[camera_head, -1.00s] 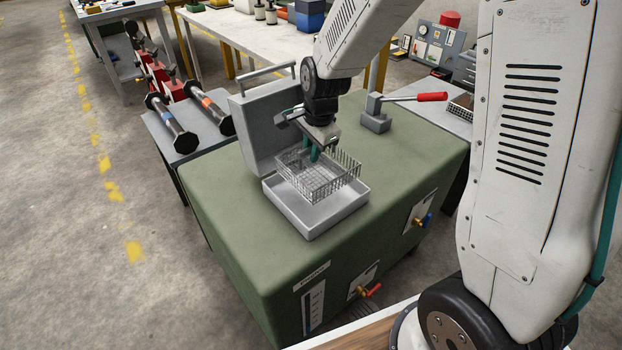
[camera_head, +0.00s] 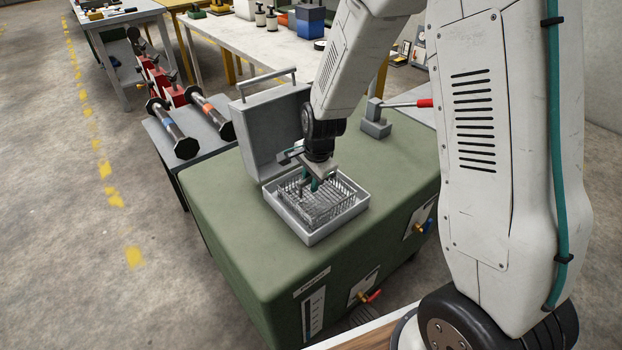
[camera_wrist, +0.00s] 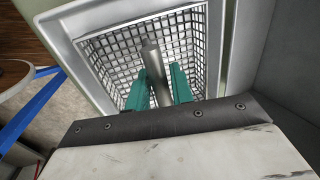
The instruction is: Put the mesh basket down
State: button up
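The mesh basket (camera_head: 345,206) is a grey wire basket with an upright metal post (camera_wrist: 157,72) in its middle. It sits down inside the light grey open box (camera_head: 312,236), with its wire sides showing just above the box rim. My gripper (camera_head: 316,184) points down into the basket. In the wrist view, its teal fingers (camera_wrist: 160,88) lie close on both sides of the post and look shut on it. Whether the basket's underside touches the box floor is hidden. The box's raised lid (camera_head: 270,130) stands behind.
The box stands on a green cabinet (camera_head: 235,225) with valves on its front. A lever device with a red handle (camera_head: 376,124) is at the back right. A side table (camera_head: 190,158) with dark rollers is on the left. The cabinet top in front is clear.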

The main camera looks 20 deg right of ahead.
aim_at(316, 196)
jog(key=shift+o, duration=0.9)
jog(key=shift+r, duration=0.1)
notch_tip(316, 196, up, 11)
jog(key=s, duration=0.2)
jog(key=s+d+r+n, duration=0.3)
jog(key=s+r+n, duration=0.3)
jog(key=s+r, duration=0.45)
jog(key=s+r+n, duration=0.2)
jog(key=s+n, duration=0.2)
jog(key=s, duration=0.4)
jog(key=s+d+r+n, duration=0.1)
jog(key=s+n, duration=0.3)
jog(key=s, duration=0.5)
jog(key=shift+d+r+g+h, duration=0.3)
jog(key=shift+r+g, duration=0.1)
jog(key=shift+r, duration=0.15)
